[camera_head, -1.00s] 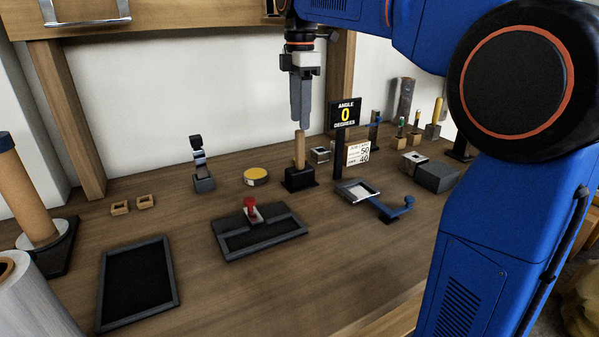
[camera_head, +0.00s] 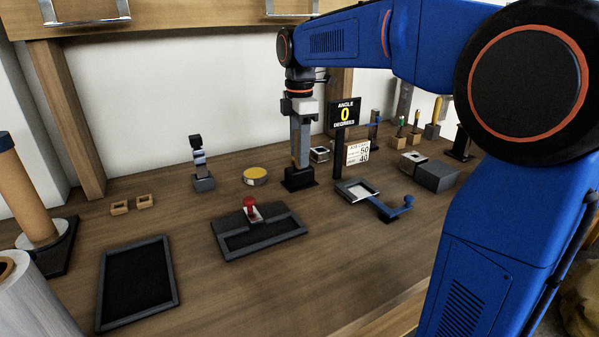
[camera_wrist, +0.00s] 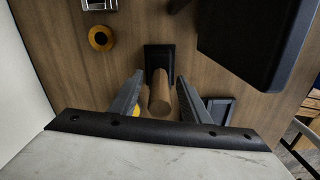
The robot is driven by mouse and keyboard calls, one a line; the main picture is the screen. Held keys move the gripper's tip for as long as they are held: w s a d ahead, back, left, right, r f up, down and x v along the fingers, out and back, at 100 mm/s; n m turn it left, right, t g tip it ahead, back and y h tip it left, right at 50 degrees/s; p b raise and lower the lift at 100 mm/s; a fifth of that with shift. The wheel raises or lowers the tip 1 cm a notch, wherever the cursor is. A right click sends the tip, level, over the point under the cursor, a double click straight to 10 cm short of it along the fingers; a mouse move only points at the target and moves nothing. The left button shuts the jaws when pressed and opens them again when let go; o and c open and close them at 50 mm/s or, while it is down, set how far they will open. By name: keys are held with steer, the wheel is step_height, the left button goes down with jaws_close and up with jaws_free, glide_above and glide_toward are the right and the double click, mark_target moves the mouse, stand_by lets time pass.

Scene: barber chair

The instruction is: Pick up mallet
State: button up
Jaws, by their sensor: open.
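A round wooden handle (camera_wrist: 161,95), apparently the mallet's, stands upright from a black square holder (camera_head: 300,179) on the bench; I cannot see a mallet head. The holder also shows in the wrist view (camera_wrist: 158,55). My gripper (camera_head: 300,162) points straight down over the handle, with its fingertips low near the holder. In the wrist view my gripper (camera_wrist: 160,80) is open, one finger on each side of the handle, with a visible gap on both sides. In the head view the fingers hide most of the handle.
A sign post with an angle display (camera_head: 345,113) stands close to the right of the holder. A yellow-topped round tin (camera_head: 255,175) is to the left. A black tray with a red-knobbed tool (camera_head: 250,208) lies in front. The bench's front middle is clear.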

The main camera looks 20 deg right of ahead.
jaws_close()
steer(key=shift+r, duration=0.1)
step_height(320, 180, up, 10)
steer(key=shift+f, duration=0.1)
stand_by(0.5)
steer(key=c, duration=0.7)
jaws_free()
steer(key=shift+c, duration=0.2)
steer(key=c, duration=0.3)
steer(key=shift+c, duration=0.2)
